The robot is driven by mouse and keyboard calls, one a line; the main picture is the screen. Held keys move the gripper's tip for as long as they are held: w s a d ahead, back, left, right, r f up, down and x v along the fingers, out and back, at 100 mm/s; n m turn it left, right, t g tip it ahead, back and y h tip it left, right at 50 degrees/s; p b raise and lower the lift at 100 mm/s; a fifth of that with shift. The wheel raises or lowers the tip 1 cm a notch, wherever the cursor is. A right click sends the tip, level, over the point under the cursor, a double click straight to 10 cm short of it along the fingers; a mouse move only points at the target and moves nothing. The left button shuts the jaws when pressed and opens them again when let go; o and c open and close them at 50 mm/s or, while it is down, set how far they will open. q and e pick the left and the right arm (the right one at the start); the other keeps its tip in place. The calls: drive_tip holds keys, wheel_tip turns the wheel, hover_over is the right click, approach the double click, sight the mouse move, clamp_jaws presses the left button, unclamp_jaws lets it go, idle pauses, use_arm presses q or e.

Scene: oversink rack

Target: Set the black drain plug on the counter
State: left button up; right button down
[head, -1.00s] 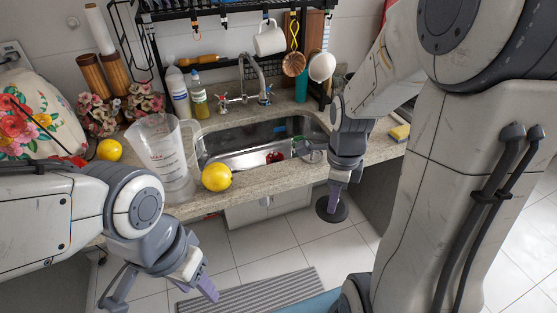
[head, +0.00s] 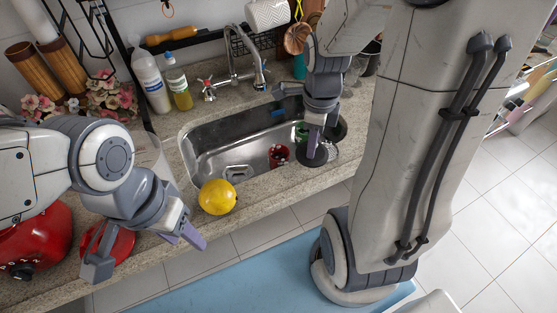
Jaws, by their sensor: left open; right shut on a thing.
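The black drain plug (head: 316,160) is a dark round disc at the fingertips of my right gripper (head: 316,143), which is shut on it. The plug is now over the counter (head: 266,196) at the right end of the sink, beside a round mesh strainer (head: 331,152). I cannot tell whether the plug touches the counter. The gripper hides part of it. My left gripper (head: 146,250) is open and empty over the counter's front edge at the left.
The steel sink (head: 205,150) holds a red item (head: 278,155). A clear jug (head: 150,150) stands left of the sink, partly behind my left arm. Bottles (head: 150,80) and the faucet (head: 235,80) stand behind.

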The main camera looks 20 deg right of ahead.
drive_tip(key=w+a+f, duration=0.2)
drive_tip(key=a, duration=0.1)
drive_tip(key=w+a+f+p, duration=0.1)
drive_tip(key=w+a+f, duration=0.3)
drive_tip(key=a, duration=0.1)
drive_tip(key=shift+w+a+f, duration=0.1)
drive_tip(key=shift+a+f, duration=0.1)
drive_tip(key=shift+a, duration=0.15)
drive_tip(key=shift+a+f, duration=0.1)
drive_tip(key=shift+f, duration=0.1)
wheel_tip(320, 180, down, 3)
drive_tip(key=shift+f+p, duration=0.2)
drive_tip(key=shift+p, duration=0.2)
drive_tip(key=shift+f, duration=0.2)
drive_tip(key=shift+f, duration=0.2)
drive_tip(key=c, duration=0.7)
unclamp_jaws()
drive_tip(key=shift+r, duration=0.1)
